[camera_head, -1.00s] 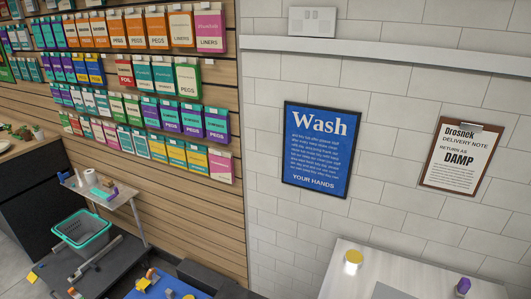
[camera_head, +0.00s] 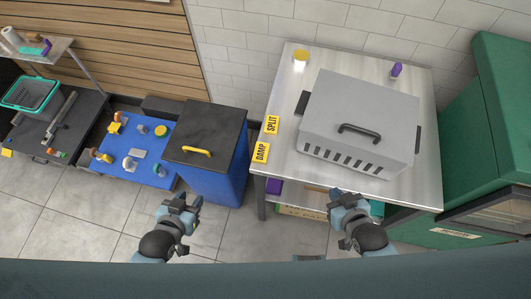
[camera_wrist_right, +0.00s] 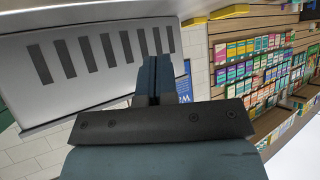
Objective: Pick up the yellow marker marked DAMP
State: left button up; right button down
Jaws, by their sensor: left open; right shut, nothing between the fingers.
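The yellow marker marked DAMP (camera_head: 261,152) lies at the left front corner of the steel table (camera_head: 284,172). A second yellow marker, marked SPLIT (camera_head: 271,124), lies just behind it. My left gripper (camera_head: 184,201) is open and empty, in front of the blue bin and to the left of the DAMP marker. My right gripper (camera_head: 346,200) is shut and empty at the table's front edge, to the right of the marker.
A large grey slotted box with a black handle (camera_head: 361,115) fills much of the steel table. A blue bin with a dark lid (camera_head: 215,170) stands left of the table. A green cabinet (camera_head: 485,150) stands right. A purple object (camera_head: 396,70) stands at the table's back.

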aim_at(261, 154)
jog(key=i+j+z, duration=0.15)
jog(key=j+z, duration=0.25)
jog(key=j, duration=0.45)
jog(key=j+z, duration=0.35)
jog(key=j, duration=0.5)
jog(key=j+z, duration=0.4)
jog(key=j, duration=0.5)
